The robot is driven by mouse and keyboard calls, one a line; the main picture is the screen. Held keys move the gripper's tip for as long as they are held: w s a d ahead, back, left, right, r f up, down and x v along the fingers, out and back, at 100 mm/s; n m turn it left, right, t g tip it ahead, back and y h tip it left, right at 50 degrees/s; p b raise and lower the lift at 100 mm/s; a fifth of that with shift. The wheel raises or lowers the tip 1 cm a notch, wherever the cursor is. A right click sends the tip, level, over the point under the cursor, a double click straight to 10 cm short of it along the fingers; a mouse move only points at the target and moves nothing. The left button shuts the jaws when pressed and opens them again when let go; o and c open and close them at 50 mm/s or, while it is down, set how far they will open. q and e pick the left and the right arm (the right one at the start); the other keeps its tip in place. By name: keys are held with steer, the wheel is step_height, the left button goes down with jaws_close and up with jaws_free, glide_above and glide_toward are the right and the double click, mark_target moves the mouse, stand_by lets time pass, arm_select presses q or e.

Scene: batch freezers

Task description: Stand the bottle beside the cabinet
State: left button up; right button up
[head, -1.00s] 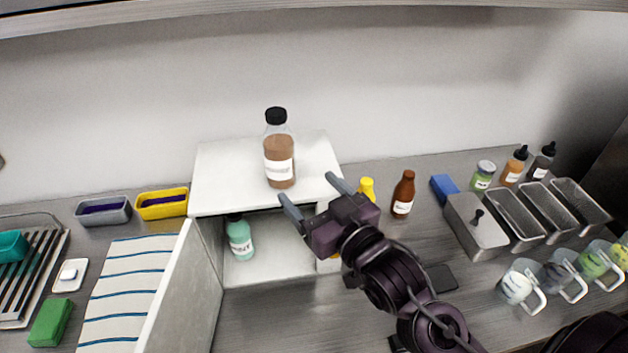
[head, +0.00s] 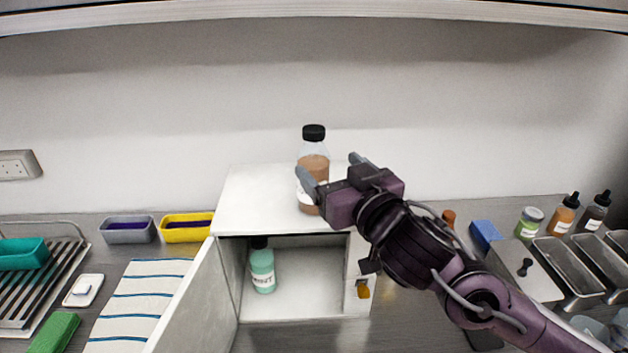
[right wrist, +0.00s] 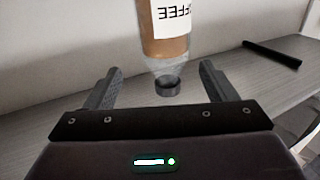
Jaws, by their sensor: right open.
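A clear bottle with brown contents, a white label and a black cap (head: 313,134) stands upright on top of the white cabinet (head: 255,200). My right gripper (head: 331,168) is open at the bottle's right side, one finger overlapping the bottle's body in the head view. In the right wrist view the bottle (right wrist: 172,42) appears upside down, its label reading COFFEE, ahead of the open right gripper (right wrist: 157,80); no grip shows. A mint-green bottle (head: 262,270) stands inside the cabinet, whose door (head: 190,305) is open. My left gripper is not in view.
A striped cloth (head: 137,305), a yellow tray (head: 187,236) and a grey tray (head: 128,236) lie left of the cabinet. A blue block (head: 485,236), metal containers (head: 570,262) and sauce bottles (head: 562,214) stand on the right. A brown bottle's top (head: 448,217) shows behind my arm.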

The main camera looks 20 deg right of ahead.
mark_target(322, 166)
steer(key=w, duration=0.1)
steer(key=w+a+p, duration=0.1)
steer(key=w, duration=0.3)
steer(key=shift+w+a+f, duration=0.15)
steer(key=shift+a, duration=0.25)
steer(key=shift+w+f, duration=0.1)
steer(key=shift+w, duration=0.2)
steer(key=shift+s, duration=0.15)
steer(key=c, duration=1.4)
